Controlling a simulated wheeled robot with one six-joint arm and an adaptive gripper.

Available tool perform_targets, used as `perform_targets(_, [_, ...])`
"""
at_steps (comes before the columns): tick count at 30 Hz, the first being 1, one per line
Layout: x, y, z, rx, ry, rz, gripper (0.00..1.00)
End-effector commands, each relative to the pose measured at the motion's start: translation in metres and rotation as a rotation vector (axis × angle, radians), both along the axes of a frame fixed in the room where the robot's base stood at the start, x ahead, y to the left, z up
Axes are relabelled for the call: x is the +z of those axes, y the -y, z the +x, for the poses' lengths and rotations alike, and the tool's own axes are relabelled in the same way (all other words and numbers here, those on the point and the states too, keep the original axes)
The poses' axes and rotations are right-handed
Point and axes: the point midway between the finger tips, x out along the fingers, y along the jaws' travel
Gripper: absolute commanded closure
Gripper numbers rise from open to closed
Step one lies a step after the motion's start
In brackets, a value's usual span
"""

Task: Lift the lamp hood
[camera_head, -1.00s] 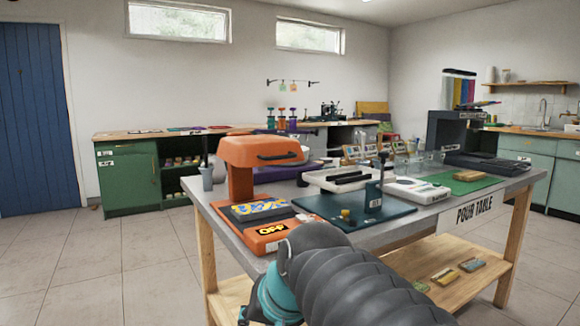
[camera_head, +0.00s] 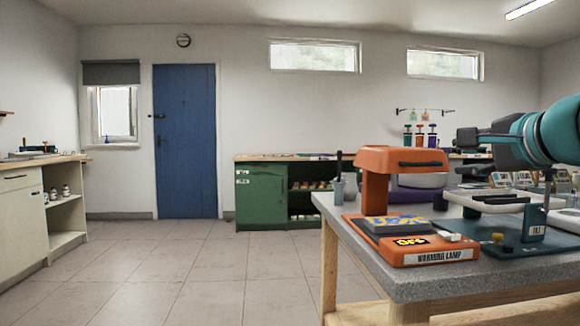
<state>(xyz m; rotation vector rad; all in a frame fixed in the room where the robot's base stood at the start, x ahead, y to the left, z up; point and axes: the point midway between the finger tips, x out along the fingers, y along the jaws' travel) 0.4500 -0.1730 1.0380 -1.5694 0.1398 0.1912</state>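A grey slab with blue and yellow marks (camera_head: 395,226) lies on the base below the hood. My gripper (camera_head: 484,150) is dark and points left from the teal wrist at the right edge, right of the hood and apart from it in the picture. Its fingers blend with dark objects behind, so their opening is unclear.
The lamp stands at the near left corner of the grey table (camera_head: 400,284). A grey cup (camera_head: 338,192) is behind it, and a dark teal board (camera_head: 520,240) with a stand is to its right. Open tiled floor (camera_head: 200,275) lies left of the table.

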Motion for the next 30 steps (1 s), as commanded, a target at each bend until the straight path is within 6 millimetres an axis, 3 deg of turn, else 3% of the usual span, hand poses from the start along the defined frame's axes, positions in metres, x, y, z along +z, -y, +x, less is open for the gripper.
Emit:
perform_targets(18, [-0.024, -0.005, 0.103, 0.003, -0.005, -0.001, 0.65])
perform_targets(24, [-0.028, -0.005, 0.122, 0.001, -0.004, -0.002, 0.65])
perform_targets(30, [-0.029, -0.005, 0.127, 0.001, -0.004, -0.002, 0.65])
